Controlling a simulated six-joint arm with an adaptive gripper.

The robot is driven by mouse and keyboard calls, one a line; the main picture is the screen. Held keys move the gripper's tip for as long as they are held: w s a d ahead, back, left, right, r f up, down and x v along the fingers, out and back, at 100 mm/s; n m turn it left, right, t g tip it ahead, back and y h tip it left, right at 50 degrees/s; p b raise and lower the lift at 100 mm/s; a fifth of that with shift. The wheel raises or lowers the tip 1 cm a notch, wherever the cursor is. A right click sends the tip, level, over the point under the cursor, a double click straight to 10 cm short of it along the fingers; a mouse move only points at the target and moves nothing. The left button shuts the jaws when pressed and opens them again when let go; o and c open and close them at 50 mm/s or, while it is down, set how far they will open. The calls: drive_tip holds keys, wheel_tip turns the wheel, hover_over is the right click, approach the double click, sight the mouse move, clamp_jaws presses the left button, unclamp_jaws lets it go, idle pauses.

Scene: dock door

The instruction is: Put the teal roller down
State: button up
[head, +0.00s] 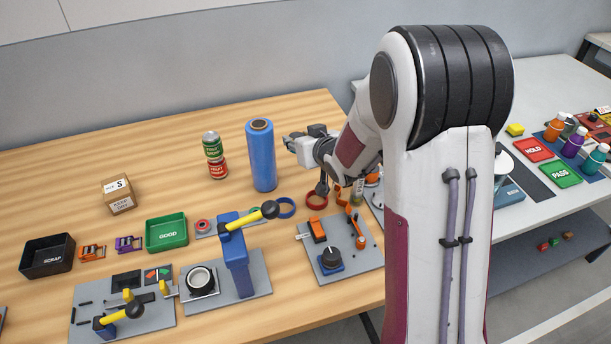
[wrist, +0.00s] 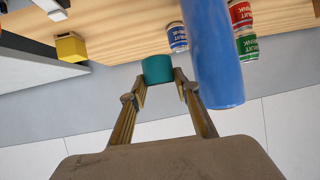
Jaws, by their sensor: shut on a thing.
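The teal roller (wrist: 157,69) is a short teal cylinder, seen in the wrist view between the tips of my gripper (wrist: 160,84). My gripper is shut on it. In the head view my gripper (head: 296,146) is at the end of the arm, just right of the tall blue roll. It appears raised above the wooden table. I cannot make out the teal roller in the head view. The wooden table (head: 80,180) shows beyond the roller in the wrist view.
The tall blue roll (head: 261,157) stands close to my gripper; stacked cans (head: 213,156) are left of it. Coloured rings (head: 316,200) and a grey board with a black knob (head: 331,257) lie nearer. A green GOOD tray (head: 167,233) is farther left. The back left table is clear.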

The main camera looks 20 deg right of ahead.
drive_tip(key=shift+w+d+r+m+h, duration=0.2)
drive_tip(key=shift+w+d+m+h, duration=0.25)
drive_tip(key=shift+d, duration=0.35)
drive_tip(key=shift+d+f+h, duration=0.15)
drive_tip(key=shift+d+h, duration=0.1)
drive_tip(key=shift+d, duration=0.2)
drive_tip(key=shift+f, duration=0.15)
drive_tip(key=shift+f, duration=2.95)
drive_tip(key=shift+f, duration=0.15)
drive_tip(key=shift+f, duration=1.75)
